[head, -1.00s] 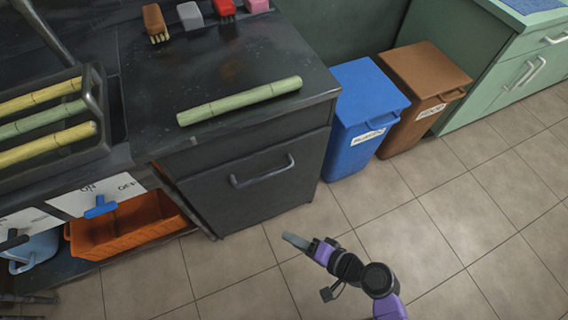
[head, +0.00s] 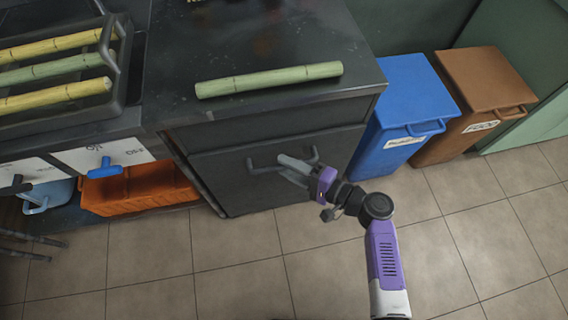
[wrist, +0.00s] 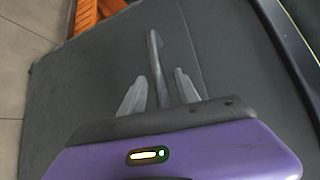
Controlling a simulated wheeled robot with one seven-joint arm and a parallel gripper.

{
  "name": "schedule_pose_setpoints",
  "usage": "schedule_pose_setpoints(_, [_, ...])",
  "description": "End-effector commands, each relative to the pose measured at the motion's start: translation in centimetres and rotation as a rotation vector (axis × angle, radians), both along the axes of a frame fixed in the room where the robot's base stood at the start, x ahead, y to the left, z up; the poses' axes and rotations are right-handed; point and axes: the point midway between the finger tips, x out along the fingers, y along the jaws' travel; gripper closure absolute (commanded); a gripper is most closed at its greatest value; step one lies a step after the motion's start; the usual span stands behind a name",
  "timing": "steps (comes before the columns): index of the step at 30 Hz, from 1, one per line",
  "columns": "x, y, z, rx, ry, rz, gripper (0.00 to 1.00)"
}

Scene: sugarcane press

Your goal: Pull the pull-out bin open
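The pull-out bin (head: 235,190) is a dark grey front panel in the black cabinet; it looks closed in the head view. It also fills much of the wrist view (wrist: 85,85). Its dark bar handle (head: 258,169) is across the upper part of the panel. My gripper (head: 287,167) is at the handle, partly covering it. In the wrist view my gripper (wrist: 160,77) has its two grey fingers apart, with the handle (wrist: 154,52) running lengthwise between them. I cannot tell whether either finger touches the bar.
A blue bin (head: 400,110) and a brown bin (head: 485,90) stand right of the cabinet. A green cane stalk (head: 270,79) lies on the black counter (head: 270,40). An orange crate (head: 140,190) sits at the left. The tiled floor (head: 240,270) in front is clear.

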Motion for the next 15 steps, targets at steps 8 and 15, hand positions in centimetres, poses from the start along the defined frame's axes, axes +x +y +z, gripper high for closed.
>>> schedule_pose_setpoints(8, [0.71,1.37,-0.24,-0.001,0.000,0.000,0.62])
schedule_pose_setpoints(15, [0.71,1.35,-0.22,-0.001,0.000,0.000,0.72])
